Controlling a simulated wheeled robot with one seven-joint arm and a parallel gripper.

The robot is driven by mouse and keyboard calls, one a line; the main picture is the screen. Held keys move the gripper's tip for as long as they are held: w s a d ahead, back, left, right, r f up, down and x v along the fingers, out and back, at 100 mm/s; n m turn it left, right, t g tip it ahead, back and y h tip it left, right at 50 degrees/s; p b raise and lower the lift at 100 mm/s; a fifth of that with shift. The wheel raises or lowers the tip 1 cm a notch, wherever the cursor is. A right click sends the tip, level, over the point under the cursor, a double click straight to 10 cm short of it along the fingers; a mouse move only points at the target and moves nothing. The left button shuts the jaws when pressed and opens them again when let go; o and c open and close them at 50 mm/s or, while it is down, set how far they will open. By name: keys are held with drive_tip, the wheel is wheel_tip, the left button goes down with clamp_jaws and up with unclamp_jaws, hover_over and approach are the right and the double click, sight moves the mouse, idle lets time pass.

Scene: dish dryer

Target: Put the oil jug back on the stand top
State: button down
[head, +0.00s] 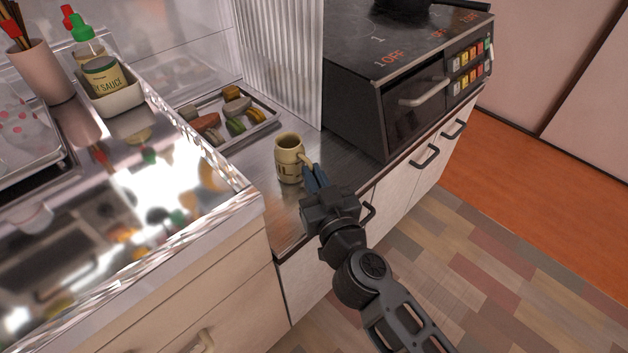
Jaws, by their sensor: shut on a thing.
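The oil jug (289,158) is a cream, mug-like vessel with dark lettering, an open top and a handle on its right side. It is upright at the steel counter, between the raised unit and the oven; I cannot tell whether its base touches the counter. My gripper (311,174) comes from the lower right and is shut on the jug's handle. A raised, shiny reflective top (140,205) fills the left; it appears to be the stand top, and its front right part is bare.
On the raised top are sauce bottles in a white holder (113,98), a pink cup of sticks (42,72) and a tray (28,140) at the left edge. Behind the jug lie a tray of food pieces (262,112) and a ribbed clear panel (281,55). A black oven (385,115) stands right.

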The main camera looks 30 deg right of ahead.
drive_tip(key=shift+f, duration=0.1)
drive_tip(key=c, duration=1.2)
unclamp_jaws()
drive_tip(key=s, duration=0.4)
drive_tip(key=s+a, duration=0.1)
drive_tip(key=s, duration=0.7)
drive_tip(key=shift+a, duration=0.15)
drive_tip(key=s+d+r+g, duration=0.1)
drive_tip(key=s+r, duration=0.1)
drive_tip(key=s, duration=0.7)
drive_tip(key=s+d+r+g+y, duration=0.1)
drive_tip(key=s+r, duration=0.1)
drive_tip(key=s, duration=0.7)
drive_tip(key=s+d+r+n+g, duration=0.1)
drive_tip(key=s+r, duration=0.2)
drive_tip(key=s, duration=0.6)
drive_tip(key=shift+d+y, duration=0.4)
